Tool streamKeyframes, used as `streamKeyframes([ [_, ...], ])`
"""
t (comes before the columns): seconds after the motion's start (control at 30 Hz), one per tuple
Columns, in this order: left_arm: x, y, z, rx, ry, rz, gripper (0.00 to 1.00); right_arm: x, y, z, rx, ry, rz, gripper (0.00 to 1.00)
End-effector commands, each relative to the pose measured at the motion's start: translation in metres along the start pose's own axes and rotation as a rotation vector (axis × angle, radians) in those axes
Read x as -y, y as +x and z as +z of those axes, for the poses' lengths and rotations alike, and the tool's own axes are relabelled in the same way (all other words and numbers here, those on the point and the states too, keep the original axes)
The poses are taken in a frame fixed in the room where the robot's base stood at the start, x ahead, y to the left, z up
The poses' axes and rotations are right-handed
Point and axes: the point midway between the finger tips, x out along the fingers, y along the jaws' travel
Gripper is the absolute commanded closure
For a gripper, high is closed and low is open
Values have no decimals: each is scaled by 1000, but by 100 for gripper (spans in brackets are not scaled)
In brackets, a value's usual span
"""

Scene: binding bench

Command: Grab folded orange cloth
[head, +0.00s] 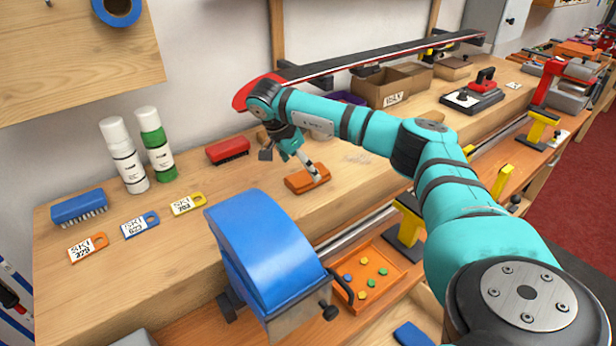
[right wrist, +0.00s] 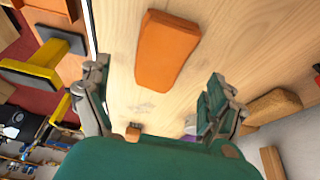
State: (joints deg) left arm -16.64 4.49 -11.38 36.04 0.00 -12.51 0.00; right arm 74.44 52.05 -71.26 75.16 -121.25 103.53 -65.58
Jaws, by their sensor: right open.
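The folded orange cloth (head: 306,178) lies flat on the wooden bench, right of centre behind the blue machine. In the right wrist view it shows as an orange block shape (right wrist: 166,50) beyond the fingertips, lying between their lines. My right gripper (head: 313,172) is just above the cloth in the head view, with a fingertip overlapping it. In the right wrist view my right gripper (right wrist: 160,100) has its two fingers wide apart with nothing between them. Whether a finger touches the cloth I cannot tell. My left gripper is not in view.
A blue rounded machine (head: 268,250) stands at the bench's front edge. A red brush (head: 227,151) lies left of the cloth. Cardboard boxes (head: 380,88) stand behind. Bare wood surrounds the cloth.

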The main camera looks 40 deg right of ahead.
Motion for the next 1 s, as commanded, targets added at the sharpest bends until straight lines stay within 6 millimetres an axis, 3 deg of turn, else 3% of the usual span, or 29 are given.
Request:
streamKeyframes([
  [0.23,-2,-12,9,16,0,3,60,-1,35,-2,-2,1,3,8],
  [0.53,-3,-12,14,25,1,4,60,-1,41,-1,-1,1,1,8],
  [0.9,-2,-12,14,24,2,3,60,-1,41,-1,-1,1,1,56],
  [1.0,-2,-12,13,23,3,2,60,-1,41,-1,-1,1,1,64],
])
